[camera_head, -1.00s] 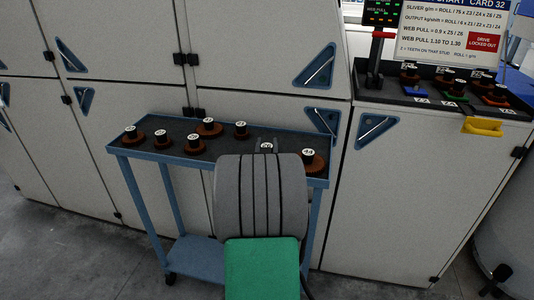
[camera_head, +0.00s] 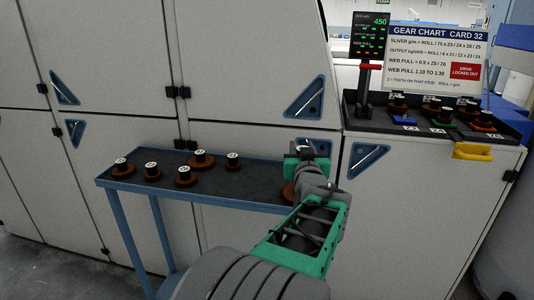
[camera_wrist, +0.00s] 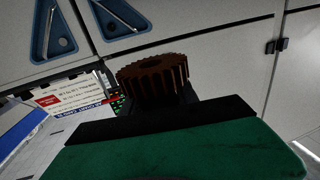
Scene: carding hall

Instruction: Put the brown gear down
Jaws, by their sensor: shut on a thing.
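My gripper (camera_head: 305,152) is at the right end of the blue cart, above its top in the head view. In the wrist view my gripper (camera_wrist: 158,100) is shut on a toothed brown gear (camera_wrist: 153,72), which sits just beyond the dark jaws. Its lower part is hidden by them. In the head view the held gear is mostly hidden by my gripper and a white label shows there. The blue cart (camera_head: 245,200) carries several brown gears with black, white-labelled hubs on its left half. Another brown gear (camera_head: 289,192) shows partly behind my arm.
Grey machine panels (camera_head: 250,110) stand close behind the cart. At right, a black tray (camera_head: 365,118) on a grey cabinet holds several gears over coloured tags, below a gear chart (camera_head: 437,60). A yellow handle (camera_head: 472,151) juts from the cabinet. The cart's middle front is bare.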

